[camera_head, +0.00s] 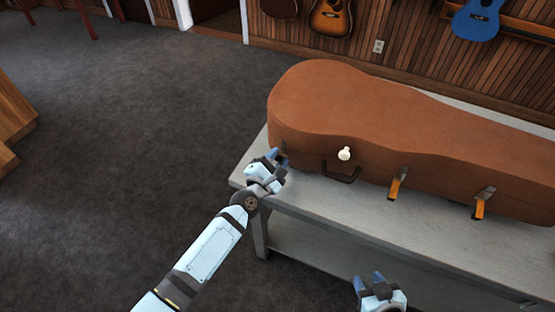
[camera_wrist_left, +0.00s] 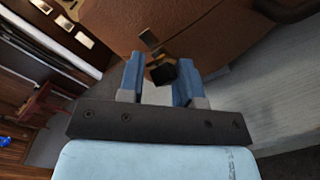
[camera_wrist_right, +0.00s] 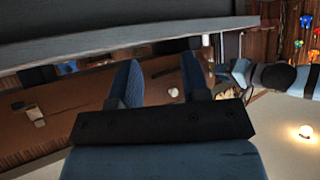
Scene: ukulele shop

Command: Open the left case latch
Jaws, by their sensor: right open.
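A brown instrument case (camera_head: 370,110) lies shut on a grey bench (camera_head: 330,203). The left case latch (camera_wrist_left: 160,70), a dark block with a brassy plate, sits on the case side in the left wrist view. In the head view it is mostly hidden by my left gripper (camera_head: 276,158). The fingers of my left gripper (camera_wrist_left: 157,75) are apart with the latch between their tips; contact is unclear. My right gripper (camera_head: 369,279) is open and empty, low in front of the bench; its blue fingers (camera_wrist_right: 158,82) show in the right wrist view.
Two orange-and-metal latches (camera_head: 396,186) (camera_head: 481,205) hang on the case front, right of a dark handle (camera_head: 341,173). A small cream knob (camera_head: 344,153) shows above the handle. Guitars (camera_head: 330,17) hang on the wooden wall. Open carpet (camera_head: 120,130) lies left.

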